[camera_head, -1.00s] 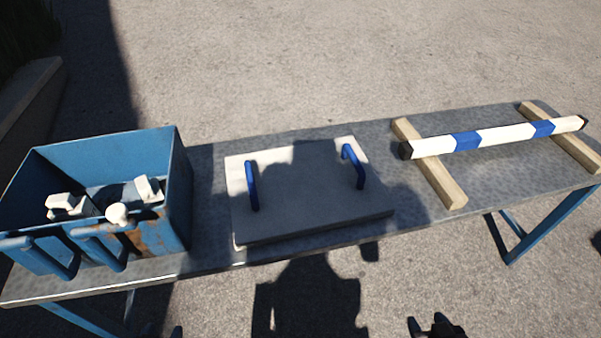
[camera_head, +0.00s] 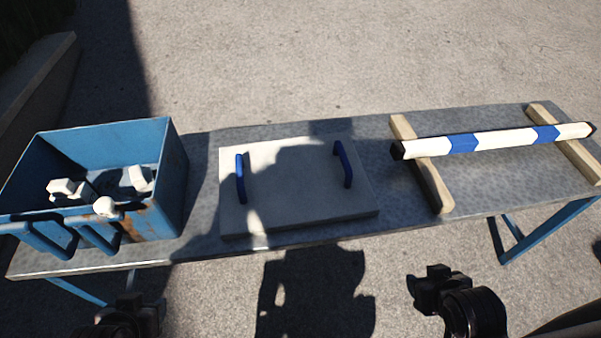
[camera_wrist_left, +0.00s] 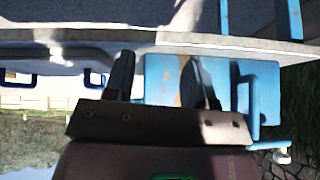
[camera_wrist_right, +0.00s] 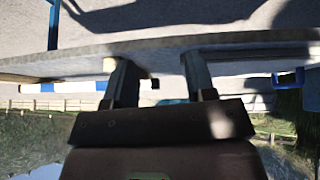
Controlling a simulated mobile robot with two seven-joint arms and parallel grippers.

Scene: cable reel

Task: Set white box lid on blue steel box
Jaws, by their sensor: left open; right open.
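The white box lid (camera_head: 290,190) lies flat in the middle of the table, with two upright blue handles (camera_head: 240,178) (camera_head: 343,163) on top. The blue steel box (camera_head: 174,178) stands open at the table's left end, with pale metal pieces inside. It also shows in the left wrist view (camera_wrist_left: 160,75), beyond the fingers. My left gripper (camera_head: 145,308) is open and empty, in front of the table near the box's right side and apart from the lid. My right gripper (camera_head: 428,283) is open and empty, in front of the table, right of the lid.
A blue and white striped bar (camera_head: 495,138) rests across two wooden beams (camera_head: 425,165) on the table's right part. A narrow strip of table (camera_head: 202,190) is bare between box and lid. Blue handles project from the box's front.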

